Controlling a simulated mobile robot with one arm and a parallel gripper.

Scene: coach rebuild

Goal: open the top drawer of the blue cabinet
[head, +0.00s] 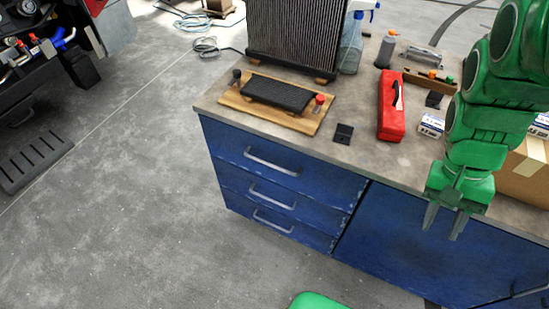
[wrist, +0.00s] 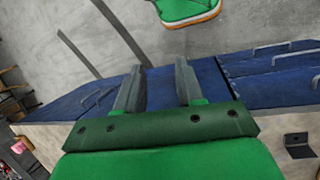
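The blue cabinet (head: 230,190) stands under a grey worktop, with three stacked drawers at its left end. The top drawer (head: 220,140) is closed and has a grey bar handle (head: 271,162). My green gripper (head: 444,220) hangs in front of the cabinet's right part, well to the right of the drawers. In the wrist view, my gripper (wrist: 160,90) has its two grey fingers apart with nothing between them. The drawers and their handles show at the right edge of the wrist view, with the drawer fronts (wrist: 285,88) partly cut off.
The worktop (head: 365,155) holds a radiator (head: 300,35), a wooden board (head: 235,101) with a black block, a red toolbox (head: 390,108), a spray bottle (head: 352,45) and a cardboard box (head: 525,175). The floor (head: 120,220) left of and before the drawers is clear.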

